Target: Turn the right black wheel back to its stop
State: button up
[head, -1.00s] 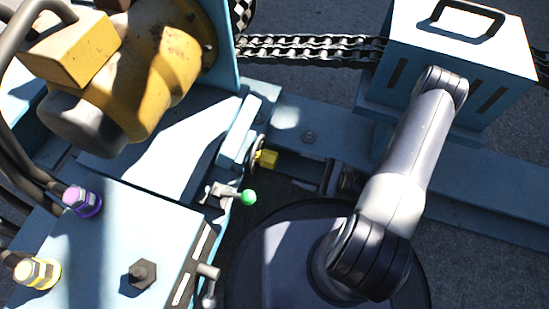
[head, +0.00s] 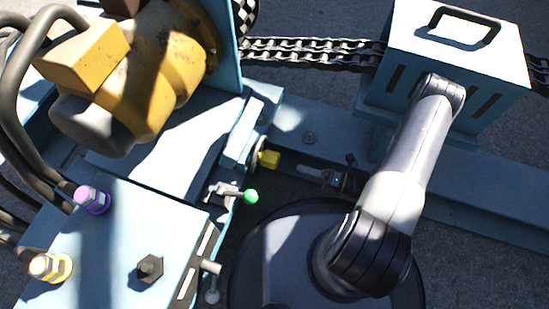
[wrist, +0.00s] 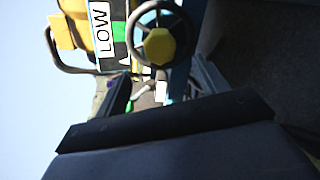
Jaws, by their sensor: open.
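A black wheel with a yellow hub (head: 260,157) is mounted on the light-blue frame. It shows nearly edge-on in the head view, left of my gripper (head: 312,174). In the wrist view a black wheel with a yellow hub (wrist: 160,42) appears face-on at the top, beyond my fingertips. My gripper (wrist: 165,84) is open and empty, with its two fingers apart below the wheel in that view. A gap separates it from the wheel in the head view. Only one wheel shows, and I see no mark of its turned position or stop.
A lever with a green knob (head: 250,197) sticks out just below the wheel. A "LOW" label (wrist: 101,25) is beside the wheel in the wrist view. A blue box (head: 455,60) and chain (head: 310,52) lie behind. A yellow motor (head: 165,60) stands left.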

aim_at(278, 162)
jog(key=shift+w+a+m+b, duration=0.1)
jog(key=shift+w+a+m, duration=0.5)
jog(key=shift+a+m, duration=1.15)
jog(key=shift+w+a+m+b, duration=0.1)
jog(key=shift+w+a+m, duration=0.5)
jog(key=shift+a+m, duration=1.15)
jog(key=shift+w+a+m+b, duration=0.1)
jog(key=shift+w+a+m, duration=0.5)
jog(key=shift+a+m, duration=1.1)
jog(key=shift+d, duration=0.2)
jog(key=shift+c, duration=0.3)
jog(key=c, duration=1.3)
jog(key=shift+o, duration=0.2)
